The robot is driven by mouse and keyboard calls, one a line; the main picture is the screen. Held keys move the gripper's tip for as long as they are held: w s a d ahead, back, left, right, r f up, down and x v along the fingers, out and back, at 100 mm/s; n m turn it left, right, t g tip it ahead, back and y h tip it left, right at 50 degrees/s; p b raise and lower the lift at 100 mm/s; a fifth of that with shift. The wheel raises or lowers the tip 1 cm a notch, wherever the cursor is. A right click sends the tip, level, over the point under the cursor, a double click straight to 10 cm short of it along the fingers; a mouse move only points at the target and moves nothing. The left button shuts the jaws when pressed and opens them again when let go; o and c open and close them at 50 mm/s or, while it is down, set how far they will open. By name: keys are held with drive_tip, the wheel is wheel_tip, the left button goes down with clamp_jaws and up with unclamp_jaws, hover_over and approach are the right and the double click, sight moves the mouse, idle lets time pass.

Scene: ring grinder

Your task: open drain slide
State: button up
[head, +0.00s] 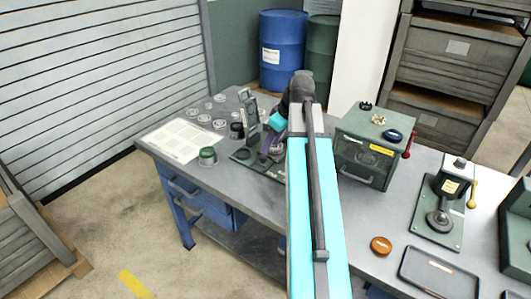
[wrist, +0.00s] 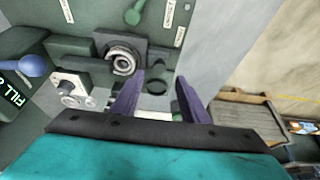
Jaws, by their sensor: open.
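My gripper (head: 268,145) is over a dark green device base (head: 245,156) on the bench, partly hidden by my arm in the head view. In the wrist view its two purple fingers (wrist: 160,92) are apart, with nothing between them. A dark sliding-looking plate (wrist: 70,47) sits beside a round ringed fitting (wrist: 122,60) on the green base. A dark round hole (wrist: 156,87) lies near the fingertips. I cannot tell for sure which part is the drain slide. The left finger overlaps the fitting's edge in the picture; contact cannot be told.
A blue knob (wrist: 33,65), a green knob (wrist: 133,14) and a metal block (wrist: 70,88) are close by. On the bench are a green-lidded jar (head: 208,156), a paper sheet (head: 182,140), a green box machine (head: 365,150) and an orange disc (head: 381,245).

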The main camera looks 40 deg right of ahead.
sight(264, 157)
drive_tip(key=shift+p+x, duration=0.45)
drive_tip(key=shift+x, duration=2.7)
drive_tip(key=shift+c, duration=0.2)
drive_tip(key=shift+s, duration=0.1)
clamp_jaws()
